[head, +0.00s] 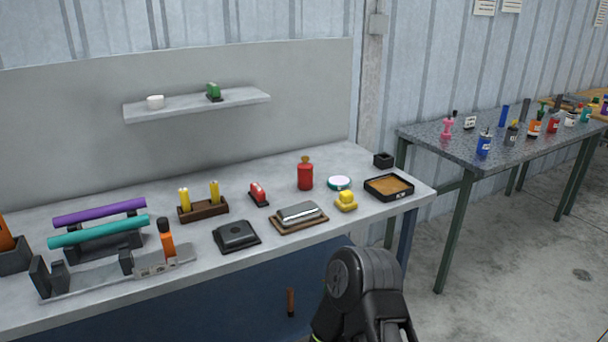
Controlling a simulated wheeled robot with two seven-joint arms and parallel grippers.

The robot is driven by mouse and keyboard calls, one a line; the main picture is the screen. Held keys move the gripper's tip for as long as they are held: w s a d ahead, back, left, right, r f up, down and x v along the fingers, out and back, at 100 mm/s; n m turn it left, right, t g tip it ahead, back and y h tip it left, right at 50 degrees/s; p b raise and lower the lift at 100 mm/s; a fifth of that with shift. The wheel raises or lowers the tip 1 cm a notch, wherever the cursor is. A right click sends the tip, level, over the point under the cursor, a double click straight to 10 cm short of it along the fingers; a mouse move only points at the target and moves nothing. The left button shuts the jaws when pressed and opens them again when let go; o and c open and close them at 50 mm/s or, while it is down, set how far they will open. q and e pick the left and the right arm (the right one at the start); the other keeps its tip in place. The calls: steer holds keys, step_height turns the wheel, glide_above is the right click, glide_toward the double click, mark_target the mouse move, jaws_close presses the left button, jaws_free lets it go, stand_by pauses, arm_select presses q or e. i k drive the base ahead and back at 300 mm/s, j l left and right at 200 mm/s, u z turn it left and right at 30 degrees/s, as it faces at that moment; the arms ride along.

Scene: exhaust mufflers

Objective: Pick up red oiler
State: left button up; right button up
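A red can-like bottle with a brownish top (305,177), which looks like the red oiler, stands upright at the back right of the near workbench (335,233). Nothing touches it. A smaller red item with a pale front (258,192) sits to its left. A black link of one of my arms shows at the bottom centre, in front of the bench and well apart from the red bottle. No fingertips of either gripper are in view.
A yellow block (346,201), a round white-green tin (339,183), a black tray with brown filling (389,188) and a silver block on a brown base (299,215) surround the bottle. A shelf (198,104) hangs behind. A second table (450,148) stands right, holding several bottles.

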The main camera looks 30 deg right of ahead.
mark_target(305, 172)
steer(key=l+z, duration=0.15)
steer(key=z, duration=0.35)
steer(key=i+l+z, duration=0.25)
steer(key=l, duration=0.3)
steer(key=i+l+z, duration=0.25)
steer(key=l, duration=0.25)
steer(key=i+l+z, duration=0.25)
steer(key=i+l, duration=0.5)
steer(key=l, duration=0.25)
